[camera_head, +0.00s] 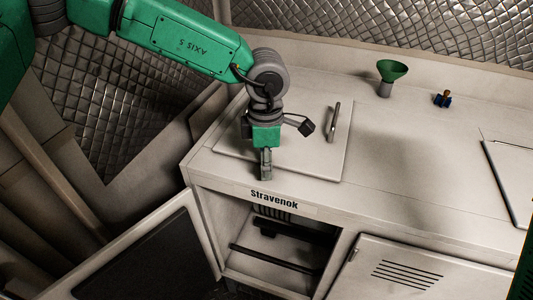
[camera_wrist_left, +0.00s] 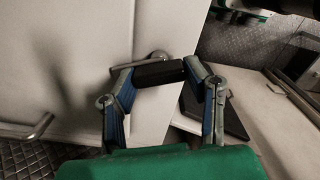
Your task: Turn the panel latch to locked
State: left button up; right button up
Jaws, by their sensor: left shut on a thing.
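The pale panel (camera_head: 305,140) lies on the top of the white cabinet, with a grey bar handle (camera_head: 334,121) near its far right side. In the left wrist view, the latch (camera_wrist_left: 158,73) has a black grip and a round metal pivot at the panel's edge. My left gripper (camera_head: 265,176) points down at the panel's front edge. In the left wrist view its two fingers are shut on the latch's black grip, one at each end. In the head view the gripper hides the latch. My right gripper is not in view.
A green funnel (camera_head: 392,70) and a small blue-and-brown part (camera_head: 442,99) stand at the back of the cabinet top. A lower door (camera_head: 150,250) hangs open at front left; a vented door (camera_head: 408,273) is at front right. The middle of the top is clear.

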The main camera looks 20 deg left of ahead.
pick_arm(q)
jog(key=shift+w+m, duration=0.15)
jog(key=shift+m, duration=2.05)
jog(key=o, duration=1.1)
jog(key=shift+o, duration=0.2)
jog(key=shift+a, duration=0.1)
jog(key=shift+r, duration=0.3)
notch_tip(320, 180, up, 11)
jog(key=shift+w+r, duration=0.15)
